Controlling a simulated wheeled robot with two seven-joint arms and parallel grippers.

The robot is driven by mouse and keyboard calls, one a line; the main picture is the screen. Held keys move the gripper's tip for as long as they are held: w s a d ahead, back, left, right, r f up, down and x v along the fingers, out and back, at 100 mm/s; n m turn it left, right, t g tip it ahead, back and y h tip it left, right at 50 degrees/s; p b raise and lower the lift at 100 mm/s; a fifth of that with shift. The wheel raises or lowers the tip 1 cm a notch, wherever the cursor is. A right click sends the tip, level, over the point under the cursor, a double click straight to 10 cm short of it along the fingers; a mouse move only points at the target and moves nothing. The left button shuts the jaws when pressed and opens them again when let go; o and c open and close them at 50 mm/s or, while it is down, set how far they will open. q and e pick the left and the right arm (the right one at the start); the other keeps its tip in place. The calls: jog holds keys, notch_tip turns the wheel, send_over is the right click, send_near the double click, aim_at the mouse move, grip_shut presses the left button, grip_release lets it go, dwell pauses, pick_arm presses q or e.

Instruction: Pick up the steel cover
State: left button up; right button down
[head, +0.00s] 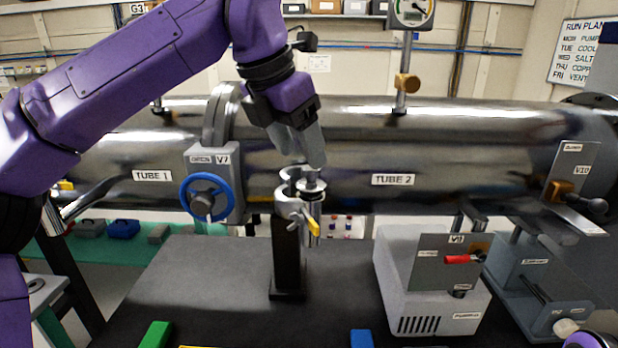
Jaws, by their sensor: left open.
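A small round steel piece with a knob on top, which looks like the steel cover (313,187), sits at the top of a black post (287,260) in the middle of the head view. An open steel clamp ring (289,190) with a yellow-tipped lever (313,227) is beside and around it. My left gripper (308,150) points down just above the cover, its grey fingertips close to the knob. It is open; whether the fingers touch the knob I cannot tell. My right gripper is not in view.
A long steel tube (450,150) runs behind the post. A blue handwheel valve (207,197) is left of it, and a grey pump box (432,285) stands right. A green block (155,335) and a blue block (361,339) lie in front. The dark tabletop (215,275) left of the post is clear.

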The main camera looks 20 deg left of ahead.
aim_at(308, 169)
pick_arm(q)
jog(key=w+f, duration=0.2)
jog(key=f, duration=0.1)
jog(key=w+f, duration=0.1)
jog(key=w, duration=0.1)
jog(key=shift+d+f, duration=0.4)
jog(key=shift+s+r, duration=0.15)
jog(key=shift+s, duration=0.2)
jog(key=shift+s+r, duration=0.1)
jog(key=shift+s, duration=0.15)
jog(key=c, duration=1.2)
jog(key=shift+o, duration=0.2)
